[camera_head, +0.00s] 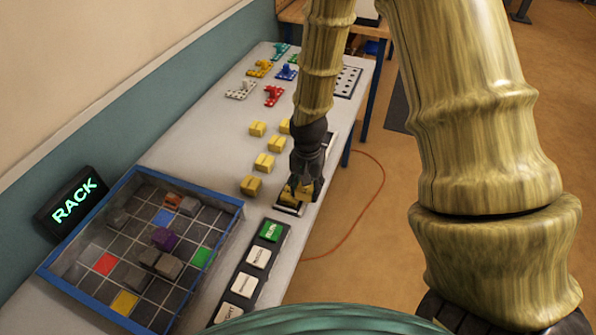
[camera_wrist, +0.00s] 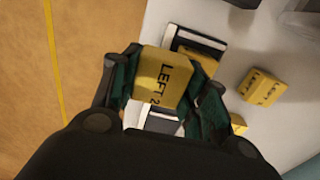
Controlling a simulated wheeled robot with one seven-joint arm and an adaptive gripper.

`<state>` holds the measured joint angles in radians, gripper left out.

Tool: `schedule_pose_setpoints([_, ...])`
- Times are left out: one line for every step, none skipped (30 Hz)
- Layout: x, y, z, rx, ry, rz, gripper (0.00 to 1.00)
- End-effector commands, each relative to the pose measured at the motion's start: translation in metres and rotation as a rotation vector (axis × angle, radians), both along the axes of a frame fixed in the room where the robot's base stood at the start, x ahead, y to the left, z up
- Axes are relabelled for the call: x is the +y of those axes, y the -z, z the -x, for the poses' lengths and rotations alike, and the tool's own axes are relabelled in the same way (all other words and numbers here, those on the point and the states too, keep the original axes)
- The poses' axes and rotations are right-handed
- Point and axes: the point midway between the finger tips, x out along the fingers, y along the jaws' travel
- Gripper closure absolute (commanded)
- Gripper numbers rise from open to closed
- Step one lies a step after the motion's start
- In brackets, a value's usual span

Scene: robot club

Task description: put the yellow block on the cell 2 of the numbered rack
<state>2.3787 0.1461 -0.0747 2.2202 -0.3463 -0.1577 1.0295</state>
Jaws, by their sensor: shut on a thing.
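A yellow block (camera_head: 305,191) is held between the fingers of my gripper (camera_head: 304,180) in the head view. In the wrist view the block (camera_wrist: 161,78) shows dark lettering "LEFT 2" on its face, and the fingers of my gripper (camera_wrist: 163,92) are shut on its sides. A narrow dark-edged rack with pale cells (camera_head: 287,208) lies below the block, along the table's right edge. The rack also shows in the wrist view (camera_wrist: 160,122), partly covered by the block and fingers. I cannot read its cell numbers or tell whether the block touches it.
Several other yellow blocks (camera_head: 264,162) stand left of my gripper. A blue-rimmed grid tray (camera_head: 190,190) and a strip of green and white labelled tiles (camera_head: 257,257) lie nearer. Coloured pieces (camera_head: 273,95) and a dotted board (camera_head: 347,82) lie farther back.

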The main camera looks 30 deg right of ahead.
Motion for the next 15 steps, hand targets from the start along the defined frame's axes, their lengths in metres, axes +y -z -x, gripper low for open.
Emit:
schedule_pose_setpoints([-0.003,-0.001,-0.010,0.000,0.003,-0.001,0.80])
schedule_pose_setpoints([-0.005,-0.001,-0.016,-0.001,0.004,-0.002,0.80])
schedule_pose_setpoints([-0.007,0.000,-0.024,-0.001,0.003,-0.001,0.80])
schedule_pose_setpoints([-0.009,0.000,-0.029,0.001,0.003,-0.001,0.80])
schedule_pose_setpoints([-0.011,0.001,-0.035,-0.001,0.003,-0.001,0.80])
schedule_pose_setpoints([-0.013,0.001,-0.043,-0.001,0.004,-0.001,0.80])
schedule_pose_setpoints([-0.015,0.002,-0.049,0.000,0.003,-0.001,0.80])
schedule_pose_setpoints([-0.016,0.003,-0.054,0.001,0.003,-0.001,0.80])
schedule_pose_setpoints([-0.018,0.004,-0.061,-0.001,0.004,-0.001,0.80])
schedule_pose_setpoints([-0.019,0.004,-0.066,-0.001,0.004,-0.001,0.80])
schedule_pose_setpoints([-0.020,0.005,-0.070,0.000,0.003,-0.001,0.80])
schedule_pose_setpoints([-0.021,0.006,-0.075,0.001,0.002,-0.001,0.80])
schedule_pose_setpoints([-0.022,0.006,-0.078,0.000,0.002,-0.001,0.80])
schedule_pose_setpoints([-0.023,0.007,-0.081,-0.001,0.002,-0.001,0.80])
schedule_pose_setpoints([-0.024,0.007,-0.083,0.000,0.002,-0.001,0.80])
